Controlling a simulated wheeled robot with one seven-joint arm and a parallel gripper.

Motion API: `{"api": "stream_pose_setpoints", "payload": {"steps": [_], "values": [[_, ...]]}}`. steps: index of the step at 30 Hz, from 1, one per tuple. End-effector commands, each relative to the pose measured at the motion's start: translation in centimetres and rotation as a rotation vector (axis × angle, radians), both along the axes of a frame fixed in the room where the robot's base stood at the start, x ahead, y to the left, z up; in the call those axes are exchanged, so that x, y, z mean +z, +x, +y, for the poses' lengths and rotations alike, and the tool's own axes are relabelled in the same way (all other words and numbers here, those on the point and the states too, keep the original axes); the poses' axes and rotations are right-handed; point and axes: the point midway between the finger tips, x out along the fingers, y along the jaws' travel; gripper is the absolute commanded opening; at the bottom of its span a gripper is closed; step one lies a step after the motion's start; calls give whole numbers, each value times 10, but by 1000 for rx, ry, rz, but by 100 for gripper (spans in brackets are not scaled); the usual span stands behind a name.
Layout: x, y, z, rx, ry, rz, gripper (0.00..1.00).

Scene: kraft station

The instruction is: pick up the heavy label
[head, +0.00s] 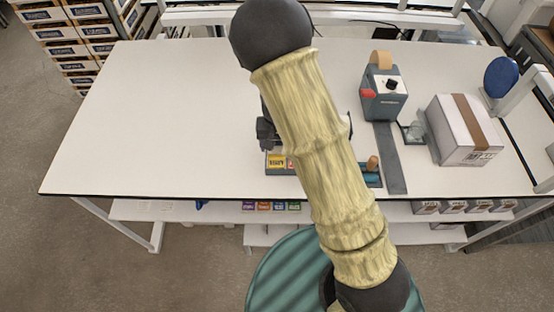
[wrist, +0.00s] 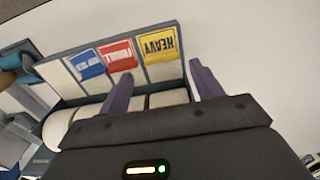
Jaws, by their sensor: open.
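The heavy label (wrist: 158,46) is yellow with dark lettering and sits at one end of a label holder (wrist: 189,45), in the wrist view. It appears upside down there. A red label (wrist: 118,57) and a blue label (wrist: 86,64) sit beside it. My gripper (wrist: 155,78) is open and empty, its two fingers pointing at the holder, with the heavy label beyond the gap between them. In the head view the yellow label (head: 276,161) shows just left of my arm, which hides much of the holder. I cannot tell whether the fingers touch anything.
A tape dispenser (head: 383,95) and a taped cardboard box (head: 463,130) stand on the white table (head: 170,110), right of my arm. A grey strip (head: 391,160) runs to the table's front edge. The left half of the table is clear. White rolls (wrist: 60,122) lie below the labels.

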Motion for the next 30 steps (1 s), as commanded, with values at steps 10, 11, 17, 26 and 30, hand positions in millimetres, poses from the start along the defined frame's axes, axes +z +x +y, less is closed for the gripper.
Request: {"api": "stream_pose_setpoints", "payload": {"steps": [10,11,17,26,30], "values": [[-38,1,2,0,0,3,65],[-40,1,2,0,0,3,65],[-44,1,2,1,0,0,65],[-44,1,2,1,0,1,65],[-44,1,2,1,0,1,56]]}}
